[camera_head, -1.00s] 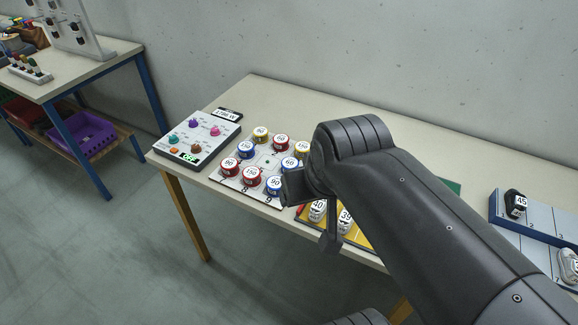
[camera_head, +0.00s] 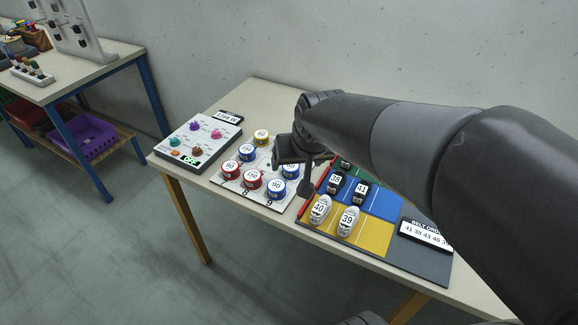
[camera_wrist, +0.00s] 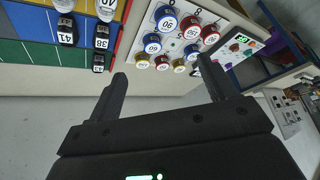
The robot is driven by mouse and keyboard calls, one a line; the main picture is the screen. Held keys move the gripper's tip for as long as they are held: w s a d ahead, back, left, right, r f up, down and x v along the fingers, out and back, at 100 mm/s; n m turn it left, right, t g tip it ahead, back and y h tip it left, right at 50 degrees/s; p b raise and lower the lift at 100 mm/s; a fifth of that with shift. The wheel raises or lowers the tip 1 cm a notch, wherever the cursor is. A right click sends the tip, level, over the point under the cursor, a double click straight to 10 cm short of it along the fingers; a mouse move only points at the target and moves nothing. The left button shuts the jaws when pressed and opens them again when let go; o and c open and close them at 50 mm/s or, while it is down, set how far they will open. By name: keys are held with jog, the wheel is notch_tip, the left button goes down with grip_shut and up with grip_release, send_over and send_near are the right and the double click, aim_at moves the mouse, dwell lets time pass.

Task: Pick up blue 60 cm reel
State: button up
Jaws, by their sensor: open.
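A blue reel marked 60 (camera_wrist: 152,42) sits on the white numbered board in the wrist view. It shows in the head view (camera_head: 290,171) just under my gripper, partly covered. Another blue reel (camera_head: 247,152) is in the same row at the left; its number is hard to read. My gripper (camera_head: 305,188) hangs over the right side of the reel board, apart from the reels as far as I can tell. In the wrist view its two fingers (camera_wrist: 162,70) are spread with nothing between them. My gripper hides the far right reels in the head view.
Red reels (camera_head: 252,180), a blue 90 reel (camera_head: 277,188) and a yellow reel (camera_head: 262,137) stand close by. A coloured board with small shoes (camera_head: 347,222) lies to the right. A knob panel (camera_head: 197,141) is at left. The wall runs behind the table.

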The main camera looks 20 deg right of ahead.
jog(key=m+h, duration=0.1)
send_near(291, 170)
jog(key=shift+w+d+r+x, duration=0.15)
jog(key=shift+w+x, duration=0.1)
jog(key=shift+x, duration=1.6)
jog(key=shift+w+r+x, duration=0.1)
jog(key=shift+w+x, duration=0.1)
jog(key=shift+x, duration=1.65)
jog(key=shift+w+d+r+x, duration=0.15)
jog(key=shift+w+x, duration=0.1)
jog(key=shift+x, duration=1.6)
jog(key=shift+a, duration=0.1)
jog(key=c, duration=1.1)
jog(key=shift+o, duration=0.2)
